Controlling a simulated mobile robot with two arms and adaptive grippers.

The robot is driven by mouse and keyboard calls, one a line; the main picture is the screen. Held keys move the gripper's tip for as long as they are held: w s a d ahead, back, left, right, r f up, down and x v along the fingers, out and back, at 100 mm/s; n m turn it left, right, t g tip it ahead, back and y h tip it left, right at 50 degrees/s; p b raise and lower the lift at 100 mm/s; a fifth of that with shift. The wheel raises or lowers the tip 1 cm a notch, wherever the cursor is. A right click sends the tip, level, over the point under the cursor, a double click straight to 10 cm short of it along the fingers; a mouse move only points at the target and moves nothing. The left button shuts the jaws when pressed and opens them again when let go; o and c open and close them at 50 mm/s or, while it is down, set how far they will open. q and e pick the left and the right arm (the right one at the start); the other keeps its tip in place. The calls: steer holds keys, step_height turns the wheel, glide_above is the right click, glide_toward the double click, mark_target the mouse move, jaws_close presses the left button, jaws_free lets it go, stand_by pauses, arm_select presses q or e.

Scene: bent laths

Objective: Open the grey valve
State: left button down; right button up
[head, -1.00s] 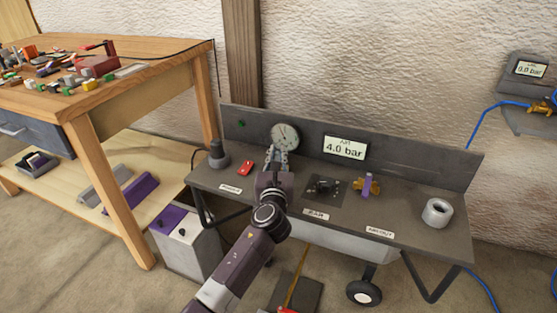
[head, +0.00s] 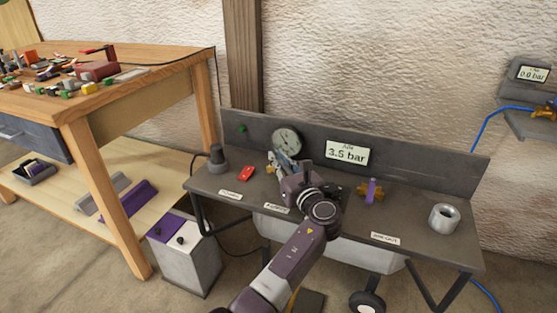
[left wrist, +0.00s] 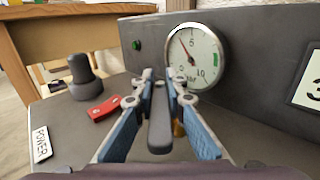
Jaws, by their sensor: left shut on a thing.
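The grey valve's handle (left wrist: 160,122) is a grey lever between my left gripper's blue-padded fingers in the left wrist view. A bit of brass shows beside it; the rest of the valve body is hidden. My left gripper (head: 277,162) is shut on this handle, in front of the round gauge (head: 287,140). The gauge also shows in the left wrist view (left wrist: 195,58), its needle pointing up and left. The display (head: 347,153) behind the bench reads 3.5 bar. My right gripper is not in view.
A red piece (head: 246,173) and a dark grey knob (head: 217,158) are left of the gripper. A wooden table (head: 130,90) stands at left.

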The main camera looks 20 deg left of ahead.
arm_select(q)
steer(key=shift+f, duration=0.1)
steer(key=c, duration=1.9)
jaws_free()
steer(key=shift+c, duration=0.2)
step_height(320, 180, up, 10)
steer(key=shift+r, duration=0.1)
